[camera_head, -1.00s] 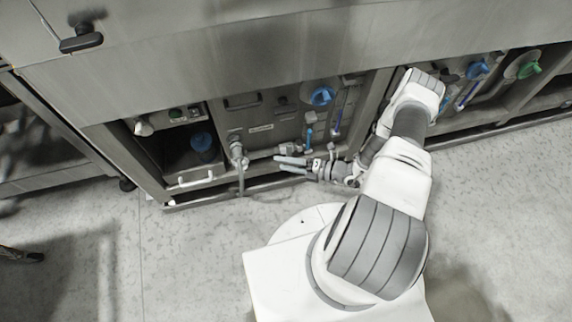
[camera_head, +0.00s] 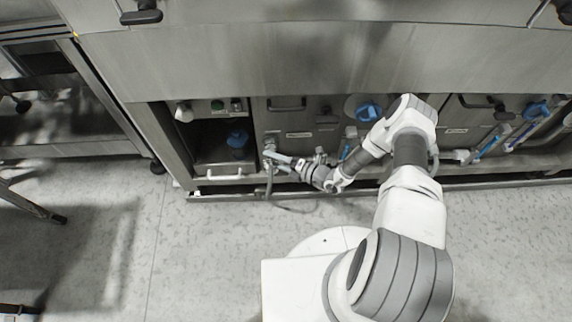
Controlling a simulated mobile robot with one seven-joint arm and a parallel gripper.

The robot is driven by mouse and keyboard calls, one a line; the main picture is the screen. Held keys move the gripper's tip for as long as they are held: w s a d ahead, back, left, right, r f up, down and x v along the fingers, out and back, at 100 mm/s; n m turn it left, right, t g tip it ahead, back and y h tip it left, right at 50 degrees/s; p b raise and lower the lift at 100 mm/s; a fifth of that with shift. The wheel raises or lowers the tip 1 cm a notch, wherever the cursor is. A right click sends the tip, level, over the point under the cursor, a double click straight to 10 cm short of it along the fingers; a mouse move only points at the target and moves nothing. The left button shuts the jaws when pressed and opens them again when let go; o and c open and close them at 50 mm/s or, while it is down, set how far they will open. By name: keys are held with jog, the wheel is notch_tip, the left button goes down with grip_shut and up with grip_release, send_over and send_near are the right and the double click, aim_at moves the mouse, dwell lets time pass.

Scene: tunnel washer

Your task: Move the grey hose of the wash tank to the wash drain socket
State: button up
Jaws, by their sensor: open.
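The grey hose (camera_head: 269,182) hangs at the lower front of the washer panel, and a thin grey length curves along the floor edge below it. Its upper end meets a metal fitting (camera_head: 270,146) on the panel. My gripper (camera_head: 276,158) is open, its pale fingers pointing left at the hose's upper end. The fingers overlap the hose in the picture; I cannot tell whether they are around it or touching it. Another small fitting (camera_head: 320,155) shows right of my gripper, partly hidden by my arm. I cannot tell which fitting is the wash drain socket.
Left of the hose is a recess with a blue-topped item (camera_head: 238,141) and a white handle (camera_head: 226,175). A blue knob (camera_head: 369,110) and blue-marked tubes (camera_head: 492,142) are to the right. A steel overhang (camera_head: 300,60) runs above. The floor (camera_head: 190,260) at front left is clear.

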jog(key=shift+w+a+f, duration=0.1)
jog(key=shift+w+a, duration=0.2)
jog(key=shift+a, duration=0.1)
grip_shut()
dwell(0.6)
jog(key=shift+s, duration=0.15)
dwell(1.5)
jog(key=shift+s+a+p, duration=0.1)
jog(key=shift+s+p, duration=0.7)
jog(key=shift+s, duration=1.5)
